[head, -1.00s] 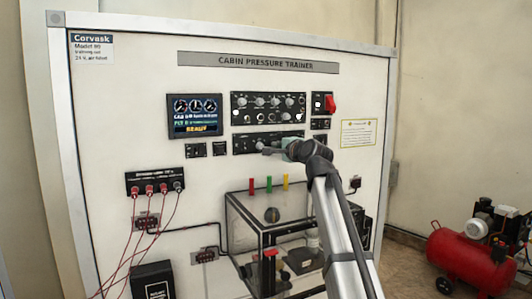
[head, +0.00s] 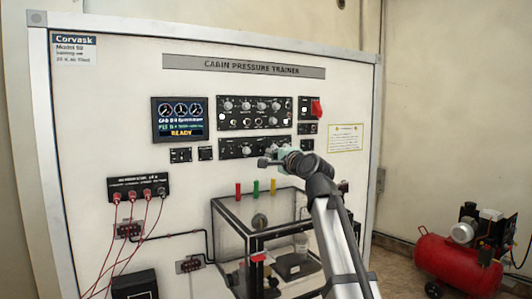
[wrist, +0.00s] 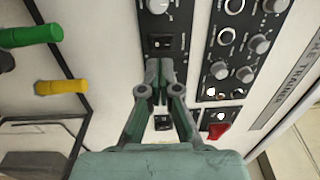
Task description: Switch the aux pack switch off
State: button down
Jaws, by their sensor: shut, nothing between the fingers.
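My gripper (head: 264,162) is shut and empty at the lower edge of the lower control panel (head: 228,153), towards its right end. In the wrist view, my closed fingertips (wrist: 158,66) point at the end of that panel, close to a small dark switch (wrist: 160,44) with a knob (wrist: 158,6) beyond it. I cannot tell whether they touch. A separate small switch module (wrist: 163,123) shows between the finger linkages. No label is readable enough to say which one is the aux pack switch, and its lever position cannot be made out.
The larger knob panel (head: 254,112) is above, with a red switch (head: 317,108) to its right. The display (head: 180,120) reads READY. Green (wrist: 30,36) and yellow (wrist: 62,87) posts stand out below the panel. A glass-sided box (head: 222,209) juts out underneath.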

jog(key=b+v, duration=0.1)
jog(key=v, duration=0.7)
jog(key=shift+s+d+f+b, duration=0.15)
jog(key=shift+s+d+b, duration=0.05)
jog(key=shift+b, duration=0.15)
